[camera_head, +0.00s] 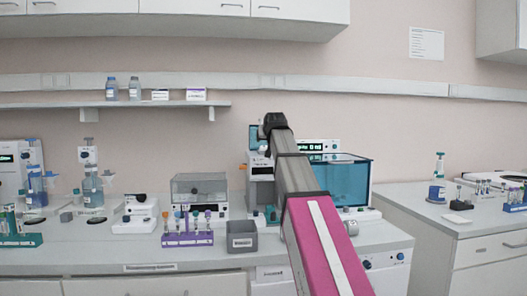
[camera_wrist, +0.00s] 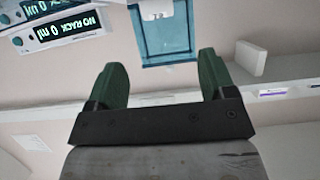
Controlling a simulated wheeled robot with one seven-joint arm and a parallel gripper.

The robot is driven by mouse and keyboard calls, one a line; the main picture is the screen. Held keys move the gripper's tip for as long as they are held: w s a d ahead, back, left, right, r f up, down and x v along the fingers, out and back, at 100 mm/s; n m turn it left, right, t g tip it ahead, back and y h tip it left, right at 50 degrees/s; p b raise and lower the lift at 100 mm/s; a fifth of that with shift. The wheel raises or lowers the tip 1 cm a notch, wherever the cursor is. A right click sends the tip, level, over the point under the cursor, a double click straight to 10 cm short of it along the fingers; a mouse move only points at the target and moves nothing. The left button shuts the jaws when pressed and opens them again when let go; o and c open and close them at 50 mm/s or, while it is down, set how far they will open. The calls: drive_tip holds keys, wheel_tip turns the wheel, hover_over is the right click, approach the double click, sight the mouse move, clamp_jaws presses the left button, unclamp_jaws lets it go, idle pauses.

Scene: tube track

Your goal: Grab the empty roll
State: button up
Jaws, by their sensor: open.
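My gripper (camera_wrist: 160,68) shows in the wrist view with its two green fingers spread wide and nothing between them. In the head view my arm reaches up and forward in front of the bench analyser, and the fingers cannot be made out there. I cannot pick out an empty roll in either view. A purple rack (camera_head: 188,239) with several tubes stands on the bench left of my arm. A teal rack (camera_head: 22,240) with tubes stands at the far left.
A grey open bin (camera_head: 242,243) and a clear-lidded box (camera_head: 200,190) stand left of my arm. A shelf (camera_head: 150,105) is above.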

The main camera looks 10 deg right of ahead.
sight(265, 149)
drive_tip(key=x, duration=0.4)
drive_tip(key=shift+f+x, duration=0.15)
drive_tip(key=shift+x, duration=1.3)
drive_tip(key=shift+f+x, duration=0.1)
drive_tip(key=shift+x, duration=1.35)
drive_tip(key=shift+s, duration=0.15)
drive_tip(key=c, duration=1)
